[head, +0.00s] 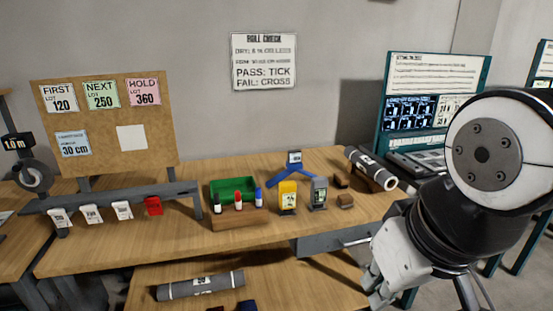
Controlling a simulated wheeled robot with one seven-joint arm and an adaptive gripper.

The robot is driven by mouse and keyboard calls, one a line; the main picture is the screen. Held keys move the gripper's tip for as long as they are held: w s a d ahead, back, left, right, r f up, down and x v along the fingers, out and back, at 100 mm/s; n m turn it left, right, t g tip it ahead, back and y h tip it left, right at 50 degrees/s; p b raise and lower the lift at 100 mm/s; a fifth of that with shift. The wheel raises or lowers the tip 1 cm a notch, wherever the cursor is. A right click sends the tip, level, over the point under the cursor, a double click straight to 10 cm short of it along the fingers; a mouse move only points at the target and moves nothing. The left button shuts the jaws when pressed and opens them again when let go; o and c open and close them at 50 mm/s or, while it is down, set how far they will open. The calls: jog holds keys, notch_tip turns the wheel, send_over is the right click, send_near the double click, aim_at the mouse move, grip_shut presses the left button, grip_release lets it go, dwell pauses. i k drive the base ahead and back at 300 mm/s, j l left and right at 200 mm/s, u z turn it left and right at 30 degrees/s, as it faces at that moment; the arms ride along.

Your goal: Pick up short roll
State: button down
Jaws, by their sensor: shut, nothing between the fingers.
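One grey roll (190,287) with a white label lies on the lower wooden shelf at the bottom of the head view. A second grey roll (370,167) with white bands and a white end rests at the right end of the upper bench, by small brown blocks. I cannot tell from this view which one is the short roll. My gripper (376,289) is at the lower right, shut and empty, in front of the bench. It is apart from both rolls, right of the lower one. Its fingertips are small and partly unclear.
On the bench (120,255) stand a green bin (232,187), a wooden marker holder (240,219), a yellow device (288,195) and a grey device (319,193). A drawer (330,243) juts below the bench's right front. A pinboard (105,120) stands at left.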

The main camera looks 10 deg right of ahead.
aim_at(388, 181)
jog(key=u, duration=2.5)
jog(key=z, duration=2.75)
jog(key=i+l+z, duration=0.1)
jog(key=z, duration=0.35)
jog(key=i+l+u, duration=0.25)
jog(key=i+l, duration=1.6)
jog(key=l, duration=0.1)
